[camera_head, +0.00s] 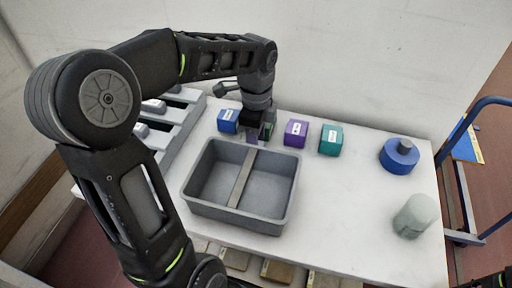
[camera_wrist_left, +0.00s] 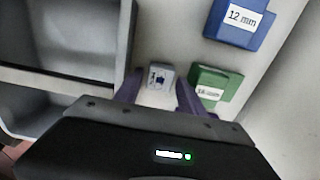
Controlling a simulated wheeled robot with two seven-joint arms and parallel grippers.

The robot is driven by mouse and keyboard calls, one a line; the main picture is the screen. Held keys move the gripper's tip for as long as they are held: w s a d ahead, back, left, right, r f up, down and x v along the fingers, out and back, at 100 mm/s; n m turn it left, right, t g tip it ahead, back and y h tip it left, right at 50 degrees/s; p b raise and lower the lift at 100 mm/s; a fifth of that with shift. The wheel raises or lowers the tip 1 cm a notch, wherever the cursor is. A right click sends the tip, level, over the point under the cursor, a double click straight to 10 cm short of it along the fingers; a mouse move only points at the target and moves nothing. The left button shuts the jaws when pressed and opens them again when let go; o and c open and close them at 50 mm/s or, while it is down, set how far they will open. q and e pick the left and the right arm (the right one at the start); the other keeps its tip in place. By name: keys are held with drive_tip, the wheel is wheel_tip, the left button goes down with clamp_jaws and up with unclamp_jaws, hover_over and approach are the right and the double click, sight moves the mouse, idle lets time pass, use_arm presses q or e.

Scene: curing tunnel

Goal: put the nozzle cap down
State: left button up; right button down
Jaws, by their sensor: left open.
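A small light-grey nozzle cap (camera_wrist_left: 157,76) with a dark-marked label shows in the left wrist view, on the white table between my left fingers. My left gripper (camera_wrist_left: 158,90) is open, a finger on each side of the cap, with gaps visible. In the head view my left gripper (camera_head: 260,133) points down just behind the grey two-part bin (camera_head: 188,200), and it hides the cap. A blue block (camera_head: 228,121) labelled 12 mm and a green block (camera_wrist_left: 215,84) stand close to the gripper.
Purple (camera_head: 296,133) and teal (camera_head: 330,140) blocks stand right of the gripper. A blue round piece (camera_head: 399,155) and a grey-green cup (camera_head: 414,216) stand farther right. A grey slotted rack (camera_head: 172,130) is at left. The table between bin and cup is clear.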

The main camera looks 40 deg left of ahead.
use_arm(q)
drive_tip(key=shift+f, duration=0.5)
drive_tip(key=shift+c, duration=0.6)
clamp_jaws()
